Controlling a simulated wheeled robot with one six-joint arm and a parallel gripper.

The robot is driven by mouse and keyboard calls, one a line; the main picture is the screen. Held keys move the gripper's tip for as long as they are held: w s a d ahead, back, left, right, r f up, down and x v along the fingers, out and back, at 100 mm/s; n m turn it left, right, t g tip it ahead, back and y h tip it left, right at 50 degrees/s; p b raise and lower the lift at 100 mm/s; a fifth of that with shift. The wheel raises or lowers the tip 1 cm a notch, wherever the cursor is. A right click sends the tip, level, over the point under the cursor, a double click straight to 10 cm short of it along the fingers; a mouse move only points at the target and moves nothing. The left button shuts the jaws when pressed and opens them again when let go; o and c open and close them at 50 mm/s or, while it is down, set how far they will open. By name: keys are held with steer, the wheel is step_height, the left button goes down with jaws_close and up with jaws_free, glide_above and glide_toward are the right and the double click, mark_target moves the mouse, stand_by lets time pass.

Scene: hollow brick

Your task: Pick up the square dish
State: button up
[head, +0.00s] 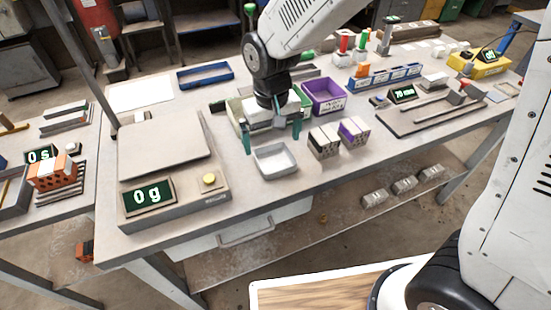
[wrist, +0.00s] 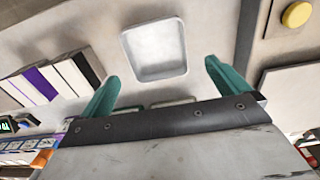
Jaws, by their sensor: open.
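The square dish (head: 276,161) is a shallow, light grey-white tray with rounded corners. It sits on the workbench, right of the scale, and looks empty. In the wrist view the dish (wrist: 155,49) lies beyond the fingertips, roughly between them in picture width. My gripper (head: 272,140) is open, with its two green fingers pointing down just behind the dish in the head view. The fingers (wrist: 162,72) are apart with nothing between them. I cannot tell the exact height of the fingertips above the bench.
A scale (head: 165,165) reading 0 g stands left of the dish. Black, white and purple blocks (head: 340,138) stand to its right. The bench front edge is close before the dish.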

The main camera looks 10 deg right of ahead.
mark_target(275, 163)
steer(key=f, duration=0.4)
steer(key=shift+s+d, duration=0.2)
steer(key=shift+d, duration=0.15)
steer(key=shift+f, duration=0.45)
steer(key=c, duration=0.9)
steer(key=shift+r, duration=0.1)
